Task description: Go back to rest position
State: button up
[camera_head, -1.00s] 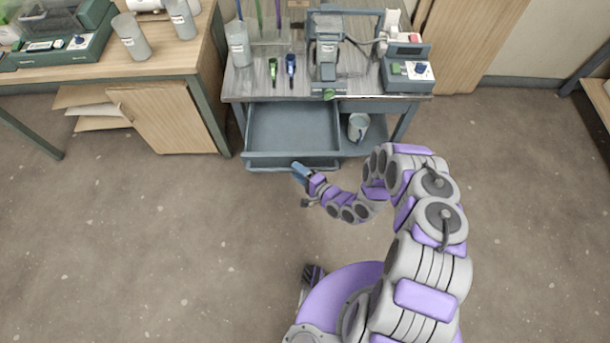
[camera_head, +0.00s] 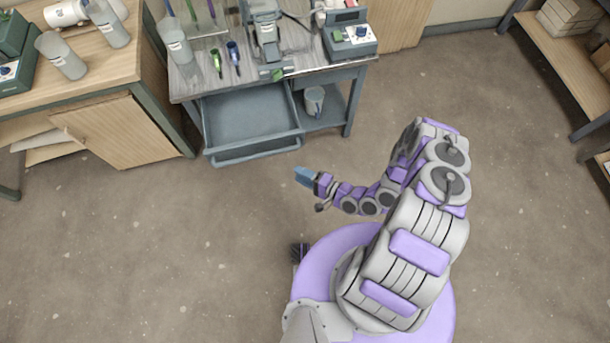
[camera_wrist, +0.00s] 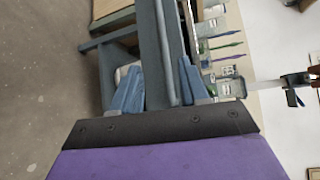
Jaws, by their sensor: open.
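My gripper (camera_head: 305,176) is in front of the workbench, above the bare floor, just right of and nearer than the open drawer. In the wrist view its two blue fingers (camera_wrist: 158,88) stand apart with nothing held between them. The arm is bent, with its end reaching left in the head view.
A grey workbench (camera_head: 185,88) has an empty drawer (camera_head: 250,118) pulled out. A mug (camera_head: 314,101) stands on its lower shelf. The floor (camera_head: 150,260) around me is clear.

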jog(key=shift+s+d, duration=0.3)
jog(key=shift+d, duration=0.1)
jog(key=shift+w+d, duration=0.1)
dwell(0.3)
